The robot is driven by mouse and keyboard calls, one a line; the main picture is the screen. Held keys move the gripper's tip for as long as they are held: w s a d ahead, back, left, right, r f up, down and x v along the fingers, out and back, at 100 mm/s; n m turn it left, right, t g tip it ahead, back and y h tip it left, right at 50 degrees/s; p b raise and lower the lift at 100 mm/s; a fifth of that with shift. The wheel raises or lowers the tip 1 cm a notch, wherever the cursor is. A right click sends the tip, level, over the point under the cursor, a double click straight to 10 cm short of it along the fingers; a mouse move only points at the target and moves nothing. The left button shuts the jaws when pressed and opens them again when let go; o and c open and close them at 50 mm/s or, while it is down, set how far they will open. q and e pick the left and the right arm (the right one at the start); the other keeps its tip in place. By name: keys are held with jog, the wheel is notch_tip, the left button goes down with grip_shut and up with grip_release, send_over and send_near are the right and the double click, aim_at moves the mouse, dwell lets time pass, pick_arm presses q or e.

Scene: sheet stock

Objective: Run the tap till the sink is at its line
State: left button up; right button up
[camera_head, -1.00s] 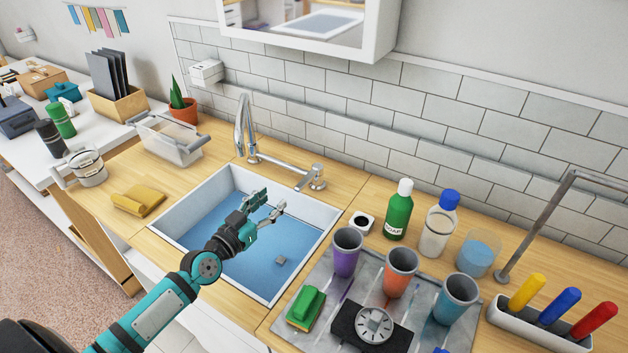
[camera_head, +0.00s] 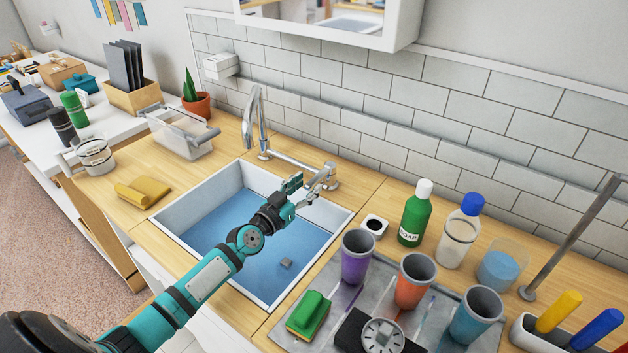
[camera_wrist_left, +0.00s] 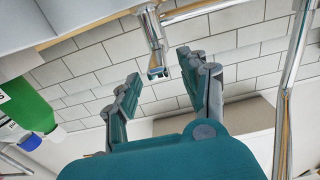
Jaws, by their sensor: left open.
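The sink (camera_head: 183,212) is a white basin with a flat blue area inside; a small grey block (camera_head: 286,263) shows there. I cannot make out a fill line. The chrome tap (camera_head: 263,125) stands behind the sink, and no stream shows under its spout. Its valve with a lever (camera_head: 328,177) is at the back right corner. My left gripper (camera_head: 304,188) is open above the sink's back right, close to the valve. In the left wrist view, the chrome lever end (camera_wrist_left: 154,45) shows between the open fingertips (camera_wrist_left: 160,70); contact cannot be told. My right gripper is out of view.
Right of the sink are a soap bottle (camera_head: 414,215), a small white pot (camera_head: 374,226) and a grey tray (camera_head: 341,293) with several cups. A yellow cloth (camera_head: 142,191) and a clear bin (camera_head: 183,139) are on the left counter.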

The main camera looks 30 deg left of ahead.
aim_at(314, 179)
pick_arm(q)
jog(key=shift+w+d, duration=0.15)
jog(key=shift+w, duration=0.8)
jog(key=shift+w+d, duration=0.15)
jog(key=shift+w, duration=0.8)
grip_shut()
